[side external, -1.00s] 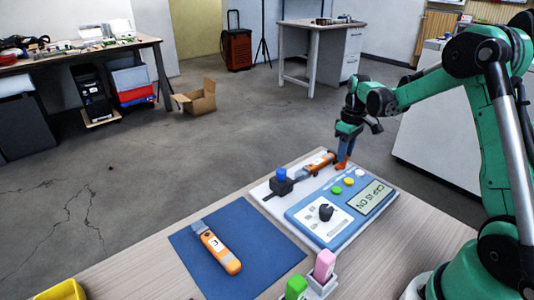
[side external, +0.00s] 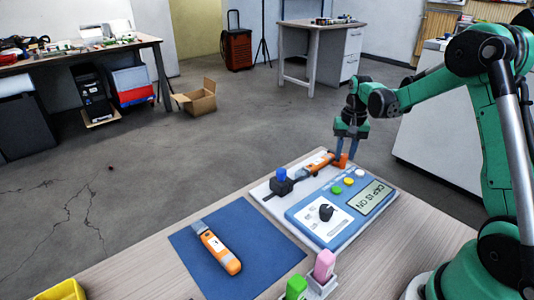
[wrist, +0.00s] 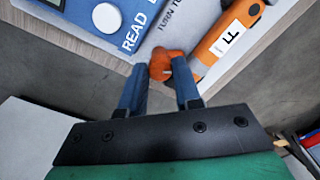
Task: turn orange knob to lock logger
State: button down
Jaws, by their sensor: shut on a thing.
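The orange knob (side external: 341,162) stands at the far end of the white board, beside the orange end of the seated logger (side external: 318,164). My gripper (side external: 346,158) points down over the knob, its blue fingers on either side of it. In the wrist view the knob (wrist: 165,62) sits between my fingertips (wrist: 160,74), and my gripper is shut on it. The seated logger (wrist: 228,38) lies right of the knob there, its label turned sideways. The knob's underside and exact lock position are hidden.
A blue panel (side external: 300,214) with a display reading "CAP IS ON", coloured buttons and a black dial lies in front. A second orange logger (side external: 221,254) rests on a blue mat (side external: 262,238). Pink (side external: 324,264) and green (side external: 296,288) pieces stand near the front edge.

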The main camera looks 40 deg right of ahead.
aim_at(345, 156)
jog(key=m, duration=0.6)
jog(key=shift+m, duration=0.3)
dwell(0.5)
jog(key=c, duration=0.6)
grip_release()
jog(key=shift+r, duration=2.85)
